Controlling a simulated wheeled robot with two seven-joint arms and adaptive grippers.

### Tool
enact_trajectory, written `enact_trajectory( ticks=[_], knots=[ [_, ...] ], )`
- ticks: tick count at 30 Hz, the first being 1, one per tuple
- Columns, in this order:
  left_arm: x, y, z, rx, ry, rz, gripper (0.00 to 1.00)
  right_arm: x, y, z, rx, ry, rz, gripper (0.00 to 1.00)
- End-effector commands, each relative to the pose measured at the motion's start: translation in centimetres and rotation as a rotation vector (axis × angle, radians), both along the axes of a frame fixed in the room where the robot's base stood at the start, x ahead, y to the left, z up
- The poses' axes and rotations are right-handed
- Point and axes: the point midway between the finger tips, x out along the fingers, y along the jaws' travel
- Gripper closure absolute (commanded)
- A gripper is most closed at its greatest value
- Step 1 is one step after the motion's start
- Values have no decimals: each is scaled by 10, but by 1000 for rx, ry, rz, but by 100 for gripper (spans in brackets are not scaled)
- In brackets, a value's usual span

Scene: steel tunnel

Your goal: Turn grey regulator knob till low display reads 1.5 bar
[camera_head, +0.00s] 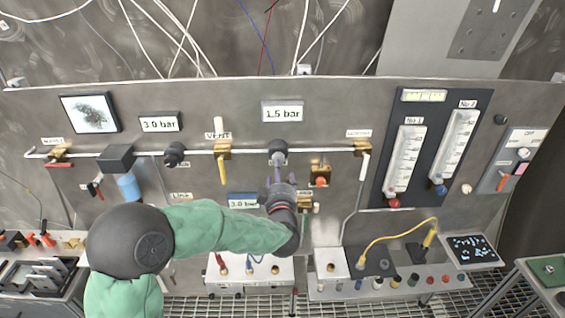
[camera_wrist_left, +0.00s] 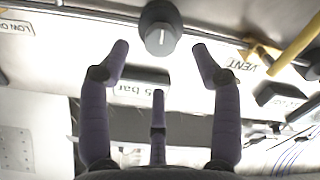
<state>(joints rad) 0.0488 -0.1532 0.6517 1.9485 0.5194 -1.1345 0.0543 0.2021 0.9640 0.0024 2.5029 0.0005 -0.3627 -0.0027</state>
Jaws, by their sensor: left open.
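The grey regulator knob (camera_head: 277,147) sits on the pipe of the steel panel, below a display (camera_head: 283,113) that reads 1.5 bar. My left gripper (camera_head: 281,178) is open just below the knob. In the left wrist view its fingers (camera_wrist_left: 160,58) are spread, with the knob just beyond the gap between the two upper tips. I cannot tell whether they touch it. My right gripper is in neither view.
Another display (camera_head: 160,123) reads 3.0 bar, and so does a lower one (camera_head: 243,200) beside my arm. A yellow vent lever (camera_head: 222,168) stands left of the knob, and a brass fitting with a red part (camera_head: 320,179) stands close right. Two flow tubes (camera_head: 405,158) are farther right.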

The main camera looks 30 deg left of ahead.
Motion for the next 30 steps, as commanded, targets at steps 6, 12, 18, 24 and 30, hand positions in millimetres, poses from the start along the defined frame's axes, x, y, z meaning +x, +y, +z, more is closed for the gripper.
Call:
enact_trajectory(
  ticks=[6,12,18,24,30],
  knots=[
    [34,21,1,1,1,1,36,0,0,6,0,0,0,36],
    [53,32,1,0,0,0,36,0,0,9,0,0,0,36],
    [60,37,0,1,0,-1,36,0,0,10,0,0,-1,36],
    [60,36,0,1,0,-1,36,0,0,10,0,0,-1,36],
    [60,36,0,1,1,-1,84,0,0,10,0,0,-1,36]
  ],
)
